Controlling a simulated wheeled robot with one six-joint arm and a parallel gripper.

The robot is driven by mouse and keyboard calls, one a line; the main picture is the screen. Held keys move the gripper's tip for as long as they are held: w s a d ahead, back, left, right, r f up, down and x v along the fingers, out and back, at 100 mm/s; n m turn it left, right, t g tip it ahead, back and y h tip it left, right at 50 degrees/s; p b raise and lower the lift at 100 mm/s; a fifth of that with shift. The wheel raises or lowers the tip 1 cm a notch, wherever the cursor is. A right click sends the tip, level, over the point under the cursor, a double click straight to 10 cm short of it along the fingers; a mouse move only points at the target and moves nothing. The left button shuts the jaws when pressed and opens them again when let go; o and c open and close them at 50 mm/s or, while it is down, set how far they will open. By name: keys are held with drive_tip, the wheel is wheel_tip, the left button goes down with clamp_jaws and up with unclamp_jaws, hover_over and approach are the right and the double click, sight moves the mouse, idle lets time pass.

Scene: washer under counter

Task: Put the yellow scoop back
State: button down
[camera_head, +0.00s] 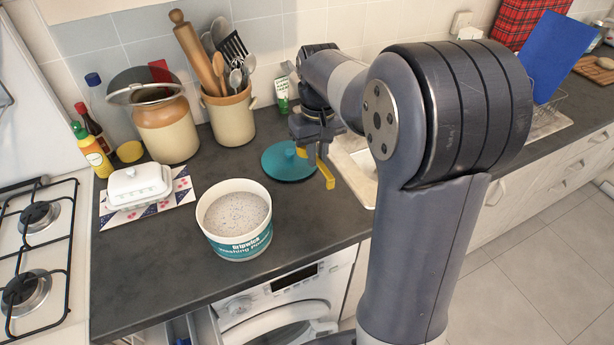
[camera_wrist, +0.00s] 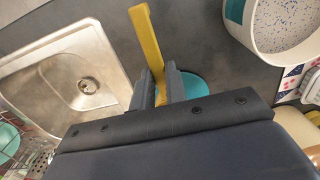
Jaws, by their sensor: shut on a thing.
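The yellow scoop (camera_head: 325,173) is between the fingers of my gripper (camera_head: 313,152). In the wrist view, the scoop (camera_wrist: 147,40) shows as a long flat yellow bar, and my gripper (camera_wrist: 159,82) is shut on it. Its other end is hidden between the fingers. The scoop is held above the counter, beside the teal round lid (camera_head: 280,163), which lies on the worktop. The open white and teal washing powder tub (camera_head: 238,246) stands to the left of my gripper, full of speckled powder. The tub (camera_wrist: 240,32) is at the top right of the wrist view.
A sink (camera_wrist: 55,65) lies right of my gripper in the head view. The washing machine (camera_head: 275,300) is under the counter.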

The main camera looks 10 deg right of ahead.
drive_tip(key=f, duration=0.6)
drive_tip(key=w+f+p, duration=0.1)
drive_tip(key=f, duration=0.3)
drive_tip(key=shift+s, duration=0.1)
drive_tip(key=shift+f+b, duration=0.45)
drive_tip(key=shift+f, duration=0.1)
drive_tip(key=shift+f, duration=0.1)
drive_tip(key=c, duration=1.4)
unclamp_jaws()
drive_tip(key=shift+c, duration=0.2)
